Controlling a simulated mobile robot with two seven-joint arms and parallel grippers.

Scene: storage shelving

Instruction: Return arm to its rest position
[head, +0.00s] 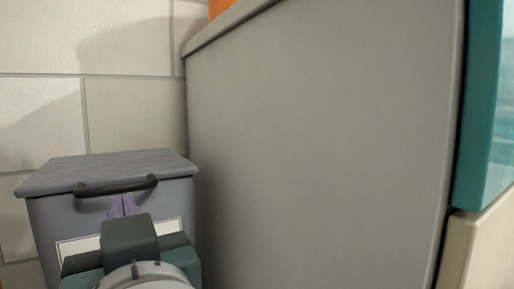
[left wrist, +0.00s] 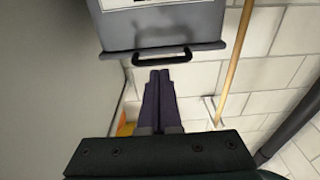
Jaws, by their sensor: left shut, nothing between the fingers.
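My left gripper (head: 123,204) reaches in from the bottom of the head view, in front of a grey lidded box. Its two purple fingers also show in the left wrist view (left wrist: 160,76), lying side by side, shut and empty. The grey box (head: 50,221) has a black handle (head: 115,186) at its lid's front edge and a pale label, partly hidden by my left wrist. In the left wrist view the box (left wrist: 190,22) is at the top, its handle just beyond my fingertips. I cannot tell whether they touch it. My right gripper is not in view.
A large grey cabinet side (head: 320,140) fills the middle and right of the head view. Something orange (head: 220,6) sits on its top. A teal panel (head: 485,110) stands at the right edge. A pale block wall (head: 130,115) is behind the box. A wooden pole (left wrist: 236,60) shows in the wrist view.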

